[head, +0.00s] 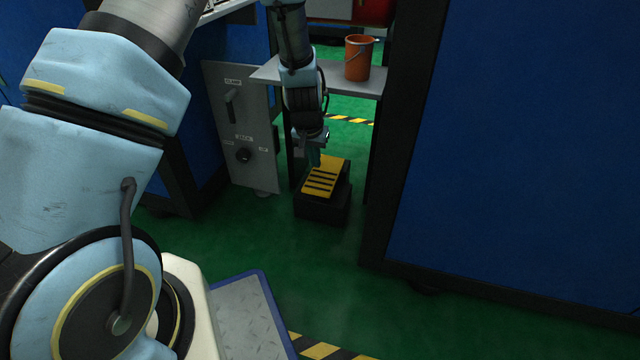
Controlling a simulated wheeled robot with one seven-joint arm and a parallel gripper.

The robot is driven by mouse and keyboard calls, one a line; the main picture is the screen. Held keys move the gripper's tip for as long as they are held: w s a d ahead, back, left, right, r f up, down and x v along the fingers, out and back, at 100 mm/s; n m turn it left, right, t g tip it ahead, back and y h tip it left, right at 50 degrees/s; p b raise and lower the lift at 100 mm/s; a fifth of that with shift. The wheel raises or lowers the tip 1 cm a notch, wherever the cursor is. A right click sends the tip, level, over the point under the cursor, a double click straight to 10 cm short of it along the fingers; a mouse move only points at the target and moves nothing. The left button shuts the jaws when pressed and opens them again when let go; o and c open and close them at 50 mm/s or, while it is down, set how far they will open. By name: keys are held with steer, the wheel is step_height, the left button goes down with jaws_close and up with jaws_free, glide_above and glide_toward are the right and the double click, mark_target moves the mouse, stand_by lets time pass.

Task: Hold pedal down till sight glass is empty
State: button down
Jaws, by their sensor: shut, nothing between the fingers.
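The pedal (323,178) is a yellow plate with dark slots on a black block-shaped base (322,209), standing on the green floor. My gripper (313,163) points down at the far left part of the pedal. It is shut and empty, with its tips at or just above the plate; I cannot tell if they press on it. I cannot tell whether the pedal is down. I see no sight glass that I can make out in this view.
A grey panel (240,120) with a lever and a knob stands left of the pedal. An orange bucket (359,58) is on a grey shelf (325,80) behind my arm. A blue cabinet (520,150) fills the right.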

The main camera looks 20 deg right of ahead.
mark_target(319, 185)
stand_by(0.3)
steer(key=b+x, duration=0.5)
steer(key=x, duration=0.5)
